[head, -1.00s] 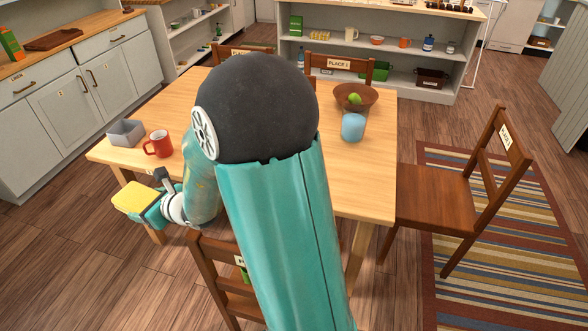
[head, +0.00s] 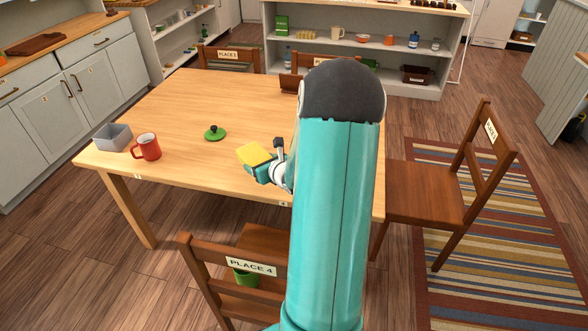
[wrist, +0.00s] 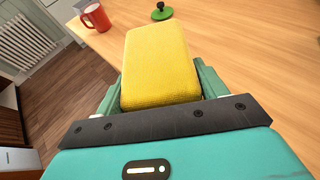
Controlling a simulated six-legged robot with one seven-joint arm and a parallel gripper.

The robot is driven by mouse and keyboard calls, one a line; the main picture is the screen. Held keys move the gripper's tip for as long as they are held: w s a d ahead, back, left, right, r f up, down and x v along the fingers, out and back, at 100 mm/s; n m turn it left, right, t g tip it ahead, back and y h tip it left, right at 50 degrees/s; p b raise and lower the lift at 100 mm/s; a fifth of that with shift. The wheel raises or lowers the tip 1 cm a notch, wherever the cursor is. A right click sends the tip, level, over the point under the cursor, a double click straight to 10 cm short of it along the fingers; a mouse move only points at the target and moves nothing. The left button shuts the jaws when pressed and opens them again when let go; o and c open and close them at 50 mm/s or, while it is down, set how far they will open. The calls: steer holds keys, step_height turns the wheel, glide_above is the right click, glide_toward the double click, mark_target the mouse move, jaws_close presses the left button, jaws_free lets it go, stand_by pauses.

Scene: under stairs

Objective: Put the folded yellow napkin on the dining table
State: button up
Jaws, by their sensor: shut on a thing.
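The folded yellow napkin (head: 255,155) is held in my gripper (head: 266,170), over the near part of the dining table (head: 180,115). In the wrist view the napkin (wrist: 158,66) sits between the two teal fingers of my gripper (wrist: 160,88), which are shut on it. The tabletop (wrist: 235,45) lies beyond and to the right of it. I cannot tell exactly how high the napkin is above the wood.
A red mug (head: 147,147) and a grey box (head: 112,137) stand at the table's left end. A green lid (head: 214,133) lies left of my gripper. A chair marked PLACE 4 (head: 250,267) stands at the near side. The table's middle left is clear.

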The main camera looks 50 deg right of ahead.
steer(key=shift+m+h, duration=0.3)
steer(key=s+d, duration=0.2)
steer(key=d, duration=0.1)
steer(key=shift+s+d+f, duration=0.15)
steer(key=shift+s+f, duration=0.1)
steer(key=shift+f, duration=0.1)
steer(key=w+d+f, duration=0.9)
steer(key=d, duration=0.1)
steer(key=shift+w+f, duration=0.25)
steer(key=shift+f, duration=0.1)
steer(key=shift+w+d+f, duration=0.1)
steer(key=shift+f, duration=1.6)
steer(key=shift+f, duration=0.1)
steer(key=o, duration=1.4)
